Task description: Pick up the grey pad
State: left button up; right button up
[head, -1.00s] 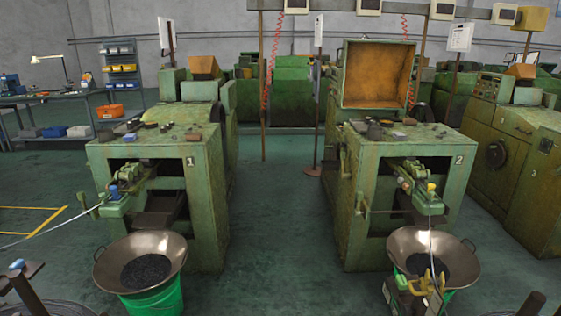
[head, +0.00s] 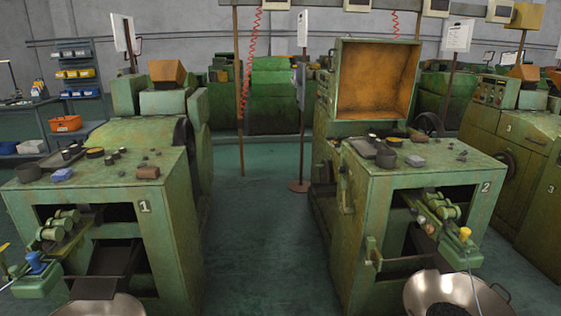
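Small parts lie on the tops of two green machines, marked 1 (head: 100,178) and 2 (head: 425,180). On machine 2 a small flat greyish pad (head: 415,161) lies right of a dark grey box (head: 386,158). On machine 1 a grey box (head: 28,173) sits at the left, with a blue-grey block (head: 62,174) beside it and a brown block (head: 148,172) near the front right. I cannot tell for certain which piece is the grey pad. Neither gripper shows in the head view.
An open aisle of green floor (head: 265,235) runs between the machines. A metal bowl (head: 438,293) stands before machine 2, and part of another bowl (head: 108,306) before machine 1.

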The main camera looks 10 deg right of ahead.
aim_at(415, 160)
jog(key=i+z, duration=0.3)
jog(key=i, duration=0.35)
jog(key=i+j+z, duration=0.25)
jog(key=i, duration=0.4)
jog(key=i+z, duration=0.5)
jog(key=i, duration=0.45)
jog(key=k+j+z, duration=0.1)
jog(key=j+z, duration=0.35)
jog(key=j, duration=1.2)
